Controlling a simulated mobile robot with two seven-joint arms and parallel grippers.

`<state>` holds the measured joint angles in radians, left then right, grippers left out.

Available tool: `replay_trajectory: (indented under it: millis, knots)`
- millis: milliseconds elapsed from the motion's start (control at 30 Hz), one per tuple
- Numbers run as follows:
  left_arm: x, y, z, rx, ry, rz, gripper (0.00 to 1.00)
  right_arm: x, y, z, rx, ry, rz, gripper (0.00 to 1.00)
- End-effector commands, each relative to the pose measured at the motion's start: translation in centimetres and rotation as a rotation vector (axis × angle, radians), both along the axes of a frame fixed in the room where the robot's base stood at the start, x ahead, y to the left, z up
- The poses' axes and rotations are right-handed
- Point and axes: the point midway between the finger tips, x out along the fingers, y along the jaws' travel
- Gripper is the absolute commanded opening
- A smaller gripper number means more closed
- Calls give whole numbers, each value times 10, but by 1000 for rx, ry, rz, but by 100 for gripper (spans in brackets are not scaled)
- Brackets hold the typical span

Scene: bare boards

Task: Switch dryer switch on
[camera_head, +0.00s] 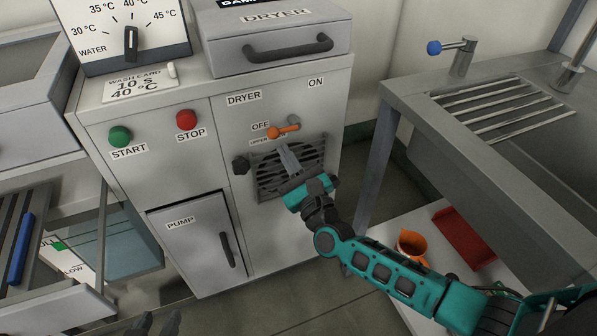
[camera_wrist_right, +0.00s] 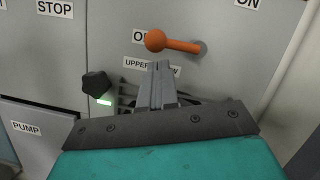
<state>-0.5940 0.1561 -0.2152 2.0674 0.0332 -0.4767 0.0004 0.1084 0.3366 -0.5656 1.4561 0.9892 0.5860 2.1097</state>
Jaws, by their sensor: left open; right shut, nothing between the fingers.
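The dryer switch is an orange lever (camera_head: 283,129) with a ball end on the dryer front. Its ball points left, towards the OFF label (camera_head: 261,126); the ON label (camera_head: 316,82) is up to the right. The lever also shows in the right wrist view (camera_wrist_right: 172,43). My right gripper (camera_head: 284,148) is shut and empty, its tips just below the lever's ball in front of the vent. In the right wrist view its tips (camera_wrist_right: 160,66) lie just below the lever; I cannot tell whether they touch it. My left gripper (camera_head: 157,322) shows partly at the bottom edge, open and empty.
A dark knob (camera_head: 240,165) sits left of the vent grille (camera_head: 270,178). Green START (camera_head: 120,136) and red STOP (camera_head: 187,119) buttons are further left, above the PUMP door (camera_head: 198,245). A metal sink bench (camera_head: 500,150) stands to the right, with an orange jug (camera_head: 412,246) below.

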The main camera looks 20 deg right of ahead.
Motion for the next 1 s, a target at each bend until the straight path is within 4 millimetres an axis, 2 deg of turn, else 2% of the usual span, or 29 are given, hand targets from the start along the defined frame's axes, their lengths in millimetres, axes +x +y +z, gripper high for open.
replay_trajectory:
  millis: [167, 1000]
  knots:
    - [2, 0, 5, -1, -5, 0, 44, 4, 4, 9, 0, -1, 0, 0]
    - [2, -2, -1, -10, -6, 7, 44, 4, 5, 12, 77, 2, 0, 0]
